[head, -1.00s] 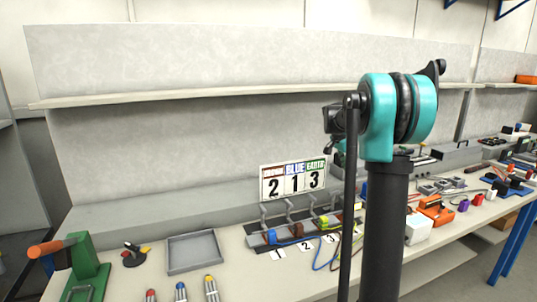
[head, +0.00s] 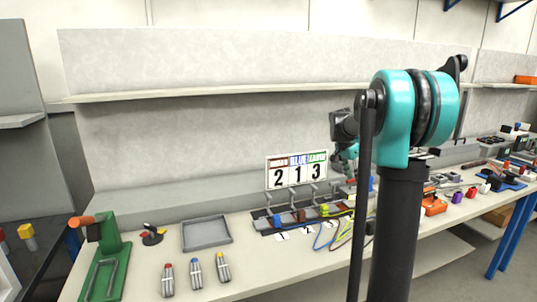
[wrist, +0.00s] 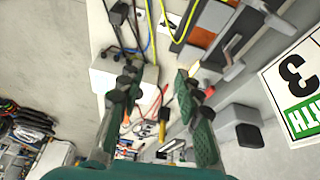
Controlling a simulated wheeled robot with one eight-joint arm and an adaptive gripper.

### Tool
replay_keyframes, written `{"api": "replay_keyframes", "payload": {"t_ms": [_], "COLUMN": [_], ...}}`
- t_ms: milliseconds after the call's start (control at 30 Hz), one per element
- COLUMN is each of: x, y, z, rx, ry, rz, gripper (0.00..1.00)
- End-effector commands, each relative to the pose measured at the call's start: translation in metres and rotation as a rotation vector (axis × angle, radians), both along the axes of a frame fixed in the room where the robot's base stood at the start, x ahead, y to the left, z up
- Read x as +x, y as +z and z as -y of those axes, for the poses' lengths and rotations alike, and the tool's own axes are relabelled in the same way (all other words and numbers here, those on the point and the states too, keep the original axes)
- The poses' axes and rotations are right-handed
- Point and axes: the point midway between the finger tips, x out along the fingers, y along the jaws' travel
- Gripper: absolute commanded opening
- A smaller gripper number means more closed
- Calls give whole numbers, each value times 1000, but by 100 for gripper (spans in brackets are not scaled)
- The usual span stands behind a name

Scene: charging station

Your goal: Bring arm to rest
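My arm (head: 402,110), teal and black, rises in the right half of the head view, bent at a large round teal joint. My gripper shows in the wrist view (wrist: 157,92) as two dark green fingers spread well apart, with nothing between them. In the head view its end, partly hidden behind my arm, is above the bench beside the number sign (head: 296,171), which reads 2 1 3. Part of that sign, with a 3, also shows at the right of the wrist view.
The long bench (head: 255,275) holds a grey tray (head: 206,233), a green stand (head: 104,266), several coloured-tip plugs and a terminal block with coloured cables (head: 325,235). A shelf (head: 240,91) runs along the wall behind. Connectors and boxes crowd the bench right of my arm.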

Motion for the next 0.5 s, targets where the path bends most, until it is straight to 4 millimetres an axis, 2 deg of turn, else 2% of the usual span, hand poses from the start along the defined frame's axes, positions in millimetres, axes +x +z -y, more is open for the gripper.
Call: {"api": "replay_keyframes", "payload": {"t_ms": [167, 333, 467, 500], "x": [-27, -62, -105, -123], "y": [-13, -31, -53, -62], "z": [-15, -34, -53, -61], "rx": [13, 27, 36, 40], "ry": [99, 230, 377, 435], "rz": [-10, -20, -29, -29], "gripper": [34, 34, 34, 34]}}
